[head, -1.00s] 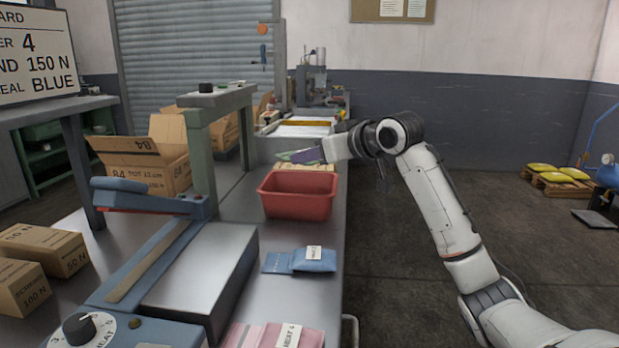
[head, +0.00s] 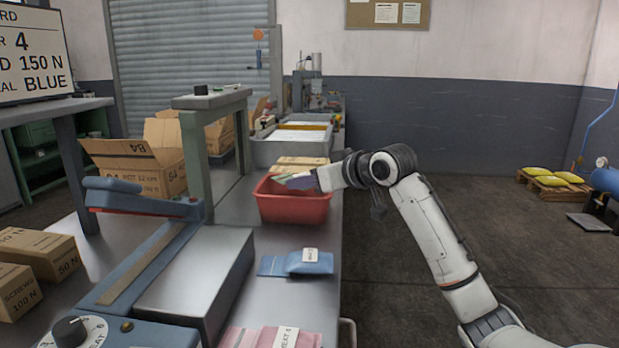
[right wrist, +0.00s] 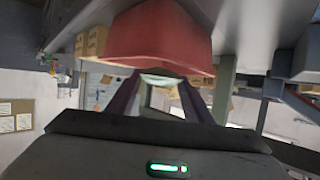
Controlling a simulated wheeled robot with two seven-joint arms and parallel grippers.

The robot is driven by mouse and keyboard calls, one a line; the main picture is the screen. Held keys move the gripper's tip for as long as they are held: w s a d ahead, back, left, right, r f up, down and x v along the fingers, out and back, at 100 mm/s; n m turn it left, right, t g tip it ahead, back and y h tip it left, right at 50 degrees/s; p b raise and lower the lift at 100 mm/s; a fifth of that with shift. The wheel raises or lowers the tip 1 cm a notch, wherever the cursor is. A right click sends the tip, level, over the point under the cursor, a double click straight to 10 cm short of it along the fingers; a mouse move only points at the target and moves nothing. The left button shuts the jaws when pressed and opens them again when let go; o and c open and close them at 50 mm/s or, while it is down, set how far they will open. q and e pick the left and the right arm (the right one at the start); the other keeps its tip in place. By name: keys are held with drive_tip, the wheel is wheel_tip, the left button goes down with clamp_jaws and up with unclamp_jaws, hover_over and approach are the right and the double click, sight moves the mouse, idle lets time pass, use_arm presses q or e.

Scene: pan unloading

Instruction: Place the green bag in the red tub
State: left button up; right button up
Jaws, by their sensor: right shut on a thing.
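The red tub (head: 293,208) stands on the metal bench near its right edge in the head view. It fills the upper middle of the right wrist view (right wrist: 165,40). My right gripper (head: 301,181) is over the tub's opening, reaching in from the right. It is shut on the green bag (head: 281,178), whose pale green end shows past the fingers at the tub's rim. A pale strip of the bag (right wrist: 162,79) shows between the fingers in the right wrist view. How far the bag hangs inside the tub is hidden. My left gripper is out of view.
A blue bag (head: 297,263) and a pink bag (head: 270,338) lie on the bench in front of the tub. The blue sealer (head: 140,205) and a green-legged stand (head: 194,150) are to the left. A grey tray (head: 290,146) stands behind.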

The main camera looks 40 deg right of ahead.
drive_tip(key=o, duration=1.1)
drive_tip(key=shift+r, duration=0.5)
drive_tip(key=v, duration=1.2)
